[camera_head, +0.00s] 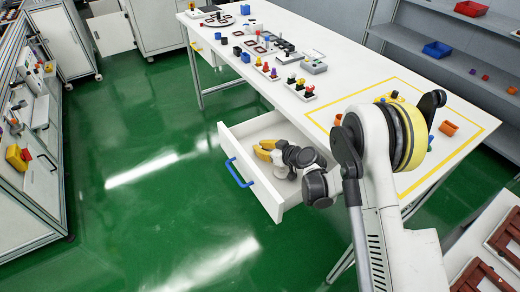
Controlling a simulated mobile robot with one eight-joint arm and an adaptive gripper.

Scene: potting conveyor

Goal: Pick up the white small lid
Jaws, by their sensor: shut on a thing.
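My gripper (263,150), with yellow fingers, is inside the open white drawer (279,204) under the long table. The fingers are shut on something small. They and the drawer walls hide it, and I cannot make out its shape. I cannot pick out the white small lid for certain against the white drawer. The drawer has a blue handle (238,174) on its front, to the left of my gripper.
The white table (330,94) carries several small coloured parts and a grey box (314,66). A yellow outline (440,95) marks its near end. Grey shelves (455,55) stand behind it. The green floor (150,215) to the left is clear.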

